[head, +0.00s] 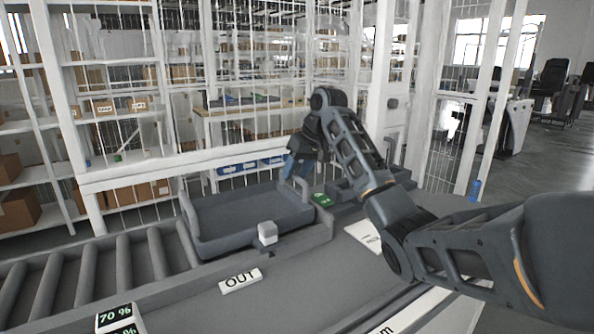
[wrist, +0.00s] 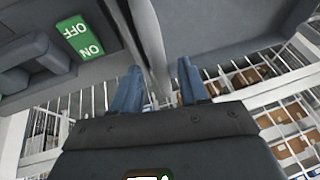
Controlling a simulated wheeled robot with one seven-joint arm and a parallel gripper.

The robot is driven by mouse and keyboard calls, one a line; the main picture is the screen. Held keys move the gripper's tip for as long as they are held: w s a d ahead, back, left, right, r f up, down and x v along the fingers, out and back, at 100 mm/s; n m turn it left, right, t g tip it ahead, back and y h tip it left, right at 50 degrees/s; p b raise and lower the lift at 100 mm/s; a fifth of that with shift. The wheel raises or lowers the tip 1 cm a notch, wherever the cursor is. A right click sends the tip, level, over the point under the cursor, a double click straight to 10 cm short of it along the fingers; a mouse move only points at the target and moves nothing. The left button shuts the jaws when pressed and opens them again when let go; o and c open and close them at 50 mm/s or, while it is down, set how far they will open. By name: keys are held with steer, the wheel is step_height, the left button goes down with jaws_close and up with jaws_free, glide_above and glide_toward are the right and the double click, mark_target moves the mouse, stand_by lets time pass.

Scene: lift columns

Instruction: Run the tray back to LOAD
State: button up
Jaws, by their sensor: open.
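The grey tray (head: 245,217) sits at the right end of the rollers, with an upright handle at each end, and looks empty. My gripper (head: 297,168) is open above the tray's right-hand end, close to that handle. In the wrist view my gripper's blue fingers (wrist: 160,78) are apart, with a grey upright edge between them; I cannot tell whether they touch it. A grey surface, likely the tray (wrist: 225,25), fills the upper right there. A green ON/OFF plate (wrist: 82,45) lies to the left. No LOAD sign is readable.
Grey rollers (head: 85,275) run left from the tray. A pale block (head: 267,233) stands at its front, near an OUT sign (head: 240,280). A percent display (head: 117,318) stands front left. White posts, wire mesh and shelves (head: 110,110) stand behind.

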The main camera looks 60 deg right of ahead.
steer(key=shift+c, duration=0.2)
jaws_close()
stand_by(0.4)
